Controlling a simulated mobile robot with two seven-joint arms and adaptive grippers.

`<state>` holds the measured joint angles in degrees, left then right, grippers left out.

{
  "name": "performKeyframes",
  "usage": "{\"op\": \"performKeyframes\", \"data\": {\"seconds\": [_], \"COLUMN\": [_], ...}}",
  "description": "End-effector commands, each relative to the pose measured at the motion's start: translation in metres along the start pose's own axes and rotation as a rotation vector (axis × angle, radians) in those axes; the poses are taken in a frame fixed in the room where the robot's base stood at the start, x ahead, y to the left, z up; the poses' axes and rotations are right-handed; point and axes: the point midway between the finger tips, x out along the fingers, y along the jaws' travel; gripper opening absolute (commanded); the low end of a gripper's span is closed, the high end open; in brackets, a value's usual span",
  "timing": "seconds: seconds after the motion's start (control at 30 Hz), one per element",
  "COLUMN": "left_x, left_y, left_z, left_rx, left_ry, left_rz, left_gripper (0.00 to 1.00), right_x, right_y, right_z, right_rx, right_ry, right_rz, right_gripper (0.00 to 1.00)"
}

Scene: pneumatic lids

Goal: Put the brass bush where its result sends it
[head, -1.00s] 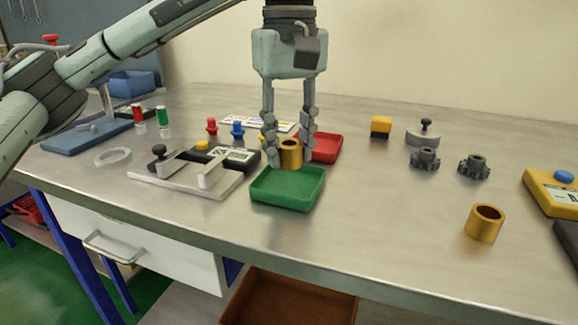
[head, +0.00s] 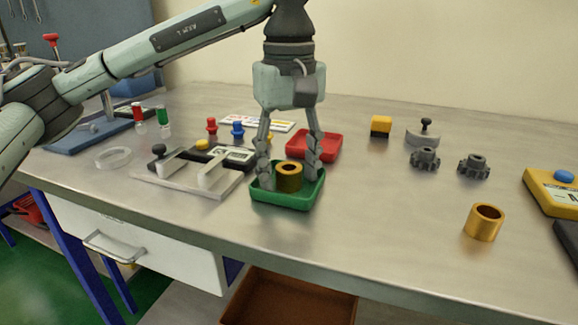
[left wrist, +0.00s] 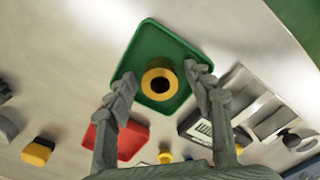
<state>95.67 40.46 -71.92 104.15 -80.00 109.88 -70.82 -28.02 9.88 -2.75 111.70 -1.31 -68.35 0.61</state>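A brass bush (head: 289,178) stands upright in the green tray (head: 262,200). In the left wrist view the bush (left wrist: 158,83) shows its dark bore from above, inside the green tray (left wrist: 143,38). My left gripper (head: 289,172) is open, with one finger on each side of this bush and a gap showing on both sides. Its fingers also show spread in the left wrist view (left wrist: 165,85). A second brass bush (head: 484,223) stands on the bench at the right. A red tray (head: 322,146) lies behind the green one. My right gripper is out of view.
A measuring fixture with a display (head: 232,155) stands just left of the green tray. Two dark gears (head: 474,167), a yellow-black block (head: 381,126) and a yellow device with a blue button (head: 555,190) are at the right. The bench between is clear.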

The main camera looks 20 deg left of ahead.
Motion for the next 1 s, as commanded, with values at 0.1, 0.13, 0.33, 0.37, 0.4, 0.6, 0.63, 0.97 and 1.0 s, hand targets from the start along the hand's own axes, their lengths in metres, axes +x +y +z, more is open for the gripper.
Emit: {"op": "performKeyframes", "data": {"seconds": [0.1, 0.13, 0.33, 0.37, 0.4, 0.6, 0.63, 0.97, 1.0], "left_x": [0.0, 0.0, -0.015, -0.02, -0.028, -0.077, -0.084, -0.122, -0.123], "left_y": [0.0, 0.0, 0.001, 0.001, 0.001, 0.0, 0.0, 0.0, 0.0], "left_z": [0.0, 0.0, -0.001, -0.001, 0.0, -0.001, 0.0, 0.0, 0.0], "left_rx": [0.0, 0.0, -0.001, -0.002, 0.0, -0.003, -0.003, -0.001, -0.001], "left_ry": [0.0, 0.0, 0.002, 0.002, 0.002, 0.005, 0.004, 0.001, 0.001], "left_rz": [0.0, 0.0, 0.002, 0.003, 0.004, 0.004, 0.004, 0.0, 0.0], "left_gripper": [0.52, 0.52, 0.52, 0.52, 0.52, 0.52, 0.52, 0.52, 0.52], "right_x": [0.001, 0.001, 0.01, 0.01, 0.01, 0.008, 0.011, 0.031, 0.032], "right_y": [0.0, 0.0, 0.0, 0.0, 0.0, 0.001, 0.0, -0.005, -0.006], "right_z": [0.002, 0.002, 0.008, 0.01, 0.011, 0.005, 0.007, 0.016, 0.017], "right_rx": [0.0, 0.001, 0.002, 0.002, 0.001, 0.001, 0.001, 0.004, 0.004], "right_ry": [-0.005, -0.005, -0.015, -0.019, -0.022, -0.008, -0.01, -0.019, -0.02], "right_rz": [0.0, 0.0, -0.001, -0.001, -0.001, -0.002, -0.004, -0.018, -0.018], "right_gripper": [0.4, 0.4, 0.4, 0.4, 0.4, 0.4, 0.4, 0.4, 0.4]}}
